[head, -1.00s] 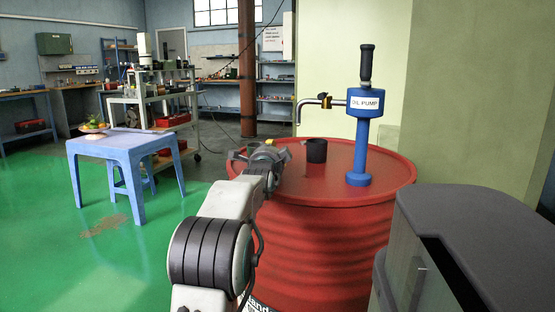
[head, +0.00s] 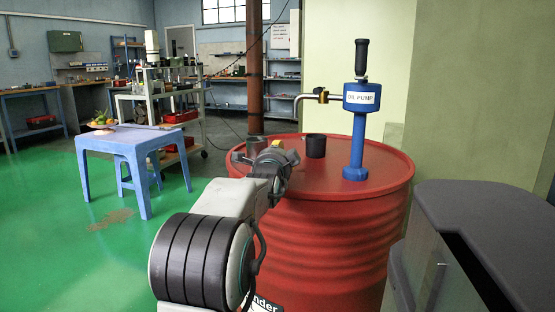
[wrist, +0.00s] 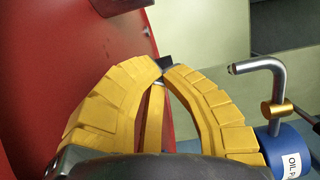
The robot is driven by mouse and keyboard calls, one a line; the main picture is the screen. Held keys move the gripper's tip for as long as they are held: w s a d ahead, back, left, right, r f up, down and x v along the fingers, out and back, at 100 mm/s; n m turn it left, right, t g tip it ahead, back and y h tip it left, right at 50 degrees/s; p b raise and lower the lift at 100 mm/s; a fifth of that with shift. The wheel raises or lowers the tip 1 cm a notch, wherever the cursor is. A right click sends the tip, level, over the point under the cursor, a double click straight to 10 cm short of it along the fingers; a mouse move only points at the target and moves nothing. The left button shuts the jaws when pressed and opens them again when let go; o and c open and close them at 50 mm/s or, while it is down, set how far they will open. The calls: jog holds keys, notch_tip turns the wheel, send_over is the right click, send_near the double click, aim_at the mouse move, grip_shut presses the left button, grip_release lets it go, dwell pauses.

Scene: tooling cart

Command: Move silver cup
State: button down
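A silver-grey cup (head: 255,144) appears to stand on top of the red barrel (head: 335,182), partly hidden behind my gripper. A dark cup (head: 316,146) stands upright on the barrel to its right. My gripper (head: 274,150) is over the near left part of the barrel top, close in front of the grey cup. In the wrist view, the yellow fingers of my gripper (wrist: 162,70) meet at their tips with nothing clearly held. A small dark thing shows just beyond the tips. A grey object (wrist: 122,4) is cut off at the top edge; I cannot tell which cup it is.
A blue oil pump (head: 355,125) with a bent metal spout stands on the right of the barrel. A dark grey-topped cabinet (head: 485,210) is at the right front. A blue table (head: 130,140) with fruit and a shelved cart are on the left.

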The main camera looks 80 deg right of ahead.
jog(key=shift+a, duration=2.3)
